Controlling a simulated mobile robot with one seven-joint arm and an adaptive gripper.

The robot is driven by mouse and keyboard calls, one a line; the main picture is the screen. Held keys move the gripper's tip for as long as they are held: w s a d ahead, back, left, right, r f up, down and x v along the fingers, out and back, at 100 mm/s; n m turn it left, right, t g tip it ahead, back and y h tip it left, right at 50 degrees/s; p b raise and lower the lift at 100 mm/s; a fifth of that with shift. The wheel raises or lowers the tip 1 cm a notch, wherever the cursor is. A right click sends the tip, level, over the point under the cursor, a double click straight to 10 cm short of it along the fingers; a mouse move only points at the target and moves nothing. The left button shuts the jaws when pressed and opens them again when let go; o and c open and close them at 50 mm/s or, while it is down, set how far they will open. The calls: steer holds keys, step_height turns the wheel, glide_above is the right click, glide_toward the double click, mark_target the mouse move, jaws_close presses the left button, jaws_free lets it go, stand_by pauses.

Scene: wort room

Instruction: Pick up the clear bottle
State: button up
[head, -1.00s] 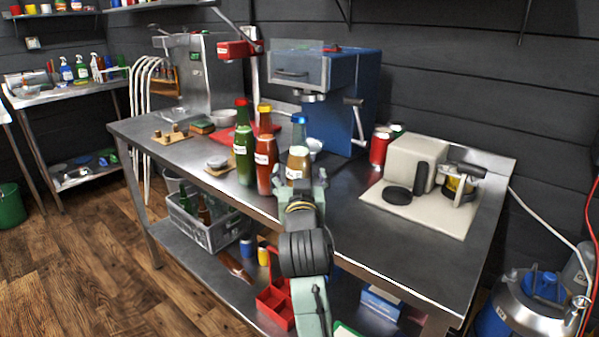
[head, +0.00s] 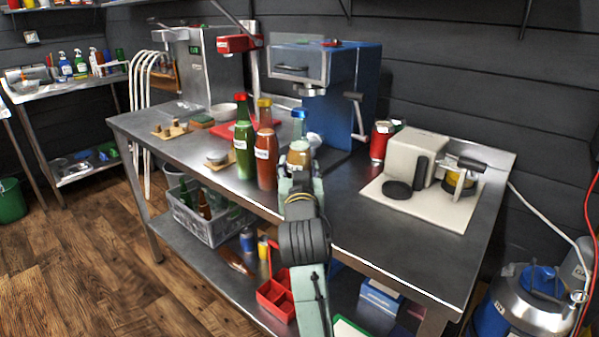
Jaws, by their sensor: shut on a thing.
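The clear bottle (head: 299,126) has a blue cap and a brownish-yellow lower part with a pale label. It stands upright at the front of the steel bench, right of the other bottles. My gripper (head: 297,172) reaches it from the front and is shut on its lower body. The gripper and wrist hide the bottle's base, so I cannot tell whether it touches the bench top.
A brown bottle (head: 266,160) and a green bottle (head: 244,145) stand close on the left. The blue machine (head: 350,85) is behind. A cream device on a pale board (head: 430,213) stands right; the bench front right (head: 390,250) is clear.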

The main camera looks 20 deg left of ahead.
steer(key=shift+r, duration=0.1)
jaws_close()
steer(key=shift+r, duration=0.1)
